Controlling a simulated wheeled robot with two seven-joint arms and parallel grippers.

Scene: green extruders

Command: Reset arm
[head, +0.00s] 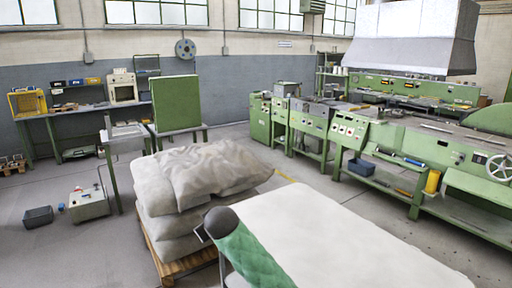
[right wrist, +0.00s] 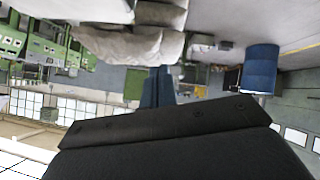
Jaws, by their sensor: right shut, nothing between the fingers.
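Neither of my grippers shows in the head view. In the right wrist view, the dark fingers of my right gripper (right wrist: 158,90) stand close together beyond its wide black body. They are shut, with nothing seen between them. The wrist picture is turned over, with the windows low in it and the sacks at the top. My left gripper is in no view.
A white-topped surface (head: 350,245) with a green quilted roll (head: 243,252) lies close in front. Grey sacks (head: 200,175) sit stacked on a wooden pallet (head: 190,264) beside it. Green machines (head: 400,140) line the right. A blue barrel (right wrist: 260,70) shows in the wrist view.

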